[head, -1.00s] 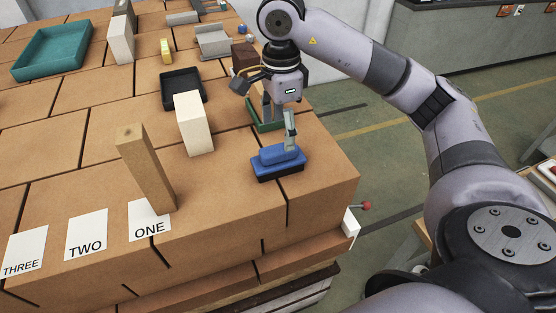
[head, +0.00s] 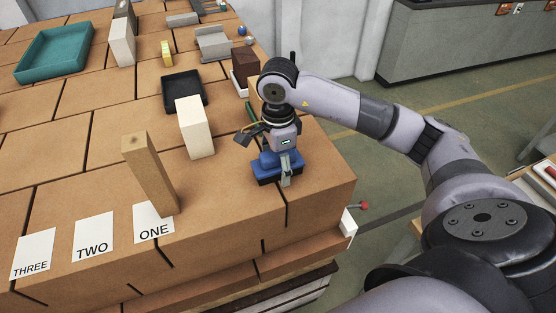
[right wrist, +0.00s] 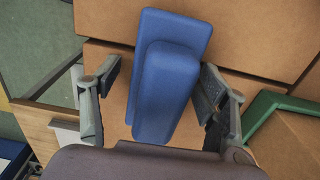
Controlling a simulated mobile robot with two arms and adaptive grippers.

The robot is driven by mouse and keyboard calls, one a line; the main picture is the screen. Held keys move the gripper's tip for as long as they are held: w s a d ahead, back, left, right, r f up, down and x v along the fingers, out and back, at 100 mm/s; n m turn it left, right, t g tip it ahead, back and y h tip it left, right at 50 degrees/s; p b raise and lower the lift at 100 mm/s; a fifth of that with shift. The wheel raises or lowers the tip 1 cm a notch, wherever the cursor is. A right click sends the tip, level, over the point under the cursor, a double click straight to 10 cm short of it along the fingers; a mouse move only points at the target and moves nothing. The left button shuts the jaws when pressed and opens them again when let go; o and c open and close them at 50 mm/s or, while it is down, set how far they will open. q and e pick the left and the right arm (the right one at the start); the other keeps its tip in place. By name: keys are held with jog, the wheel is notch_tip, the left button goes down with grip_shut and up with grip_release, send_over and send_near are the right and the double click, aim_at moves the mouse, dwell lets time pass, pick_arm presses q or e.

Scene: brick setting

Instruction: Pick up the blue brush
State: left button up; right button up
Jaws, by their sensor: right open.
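The blue brush (head: 266,171) lies on the brick surface near its right edge. My right gripper (head: 280,168) is low over it and hides part of it. In the right wrist view the blue brush (right wrist: 166,85) lies between the two open fingers of the gripper (right wrist: 158,92), with a visible gap at the left finger and a narrow one at the right. My left gripper is not in view.
A white block (head: 195,128) and a wooden block (head: 150,174) stand left of the brush. A black tray (head: 183,88) and a brown box (head: 244,66) are farther back. Cards (head: 93,237) lie at the front left.

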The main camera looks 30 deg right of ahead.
jog(key=shift+c, duration=0.5)
jog(key=c, duration=1.3)
jog(key=shift+r, duration=0.1)
jog(key=shift+w+r, duration=0.1)
jog(key=shift+r, duration=0.45)
notch_tip(320, 180, up, 3)
jog(key=shift+r+b, duration=0.15)
jog(key=shift+b, duration=0.7)
notch_tip(320, 180, up, 16)
jog(key=shift+f+p, duration=0.25)
jog(key=shift+p, duration=0.6)
